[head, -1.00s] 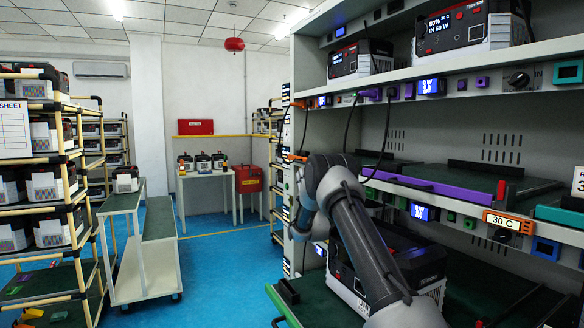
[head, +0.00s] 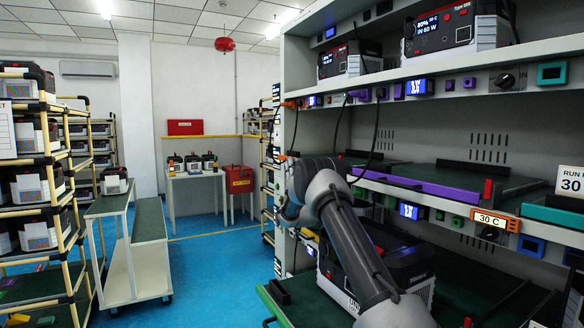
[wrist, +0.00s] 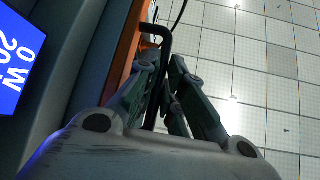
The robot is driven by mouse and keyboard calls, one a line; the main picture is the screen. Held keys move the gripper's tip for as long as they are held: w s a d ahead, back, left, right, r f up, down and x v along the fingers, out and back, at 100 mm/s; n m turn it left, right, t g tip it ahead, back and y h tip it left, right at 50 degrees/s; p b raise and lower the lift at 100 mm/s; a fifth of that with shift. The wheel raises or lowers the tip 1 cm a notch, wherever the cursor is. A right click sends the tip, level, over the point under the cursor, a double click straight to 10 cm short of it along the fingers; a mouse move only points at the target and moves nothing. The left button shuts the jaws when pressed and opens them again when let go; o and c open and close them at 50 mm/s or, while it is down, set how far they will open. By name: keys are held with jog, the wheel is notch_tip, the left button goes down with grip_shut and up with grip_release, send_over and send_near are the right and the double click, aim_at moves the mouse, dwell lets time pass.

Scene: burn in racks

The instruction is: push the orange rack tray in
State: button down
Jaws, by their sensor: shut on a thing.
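The orange rack tray shows in the wrist view as an orange front edge (wrist: 127,50) with a black bar handle (wrist: 157,29) standing out from it. My gripper (wrist: 164,68) has its fingers closed around this handle, one finger on each side. In the head view only a small orange bit of the tray (head: 283,157) shows left of my arm. The rest of the tray and my gripper are hidden there behind my arm and the rack's end.
The rack (head: 470,57) fills the right side with power units on its top shelf. A purple-edged tray (head: 419,189) and a green lower tray (head: 320,308) lie near my arm. A cart (head: 137,245) stands on the left; blue floor between is clear.

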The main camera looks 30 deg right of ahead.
jog(key=d, duration=0.4)
jog(key=shift+d, duration=0.2)
jog(key=shift+d+r, duration=0.1)
jog(key=shift+d, duration=0.05)
jog(key=c, duration=1.8)
grip_release()
jog(key=shift+d, duration=0.1)
jog(key=v, duration=0.7)
jog(key=shift+s+f, duration=0.1)
jog(key=shift+f, duration=0.2)
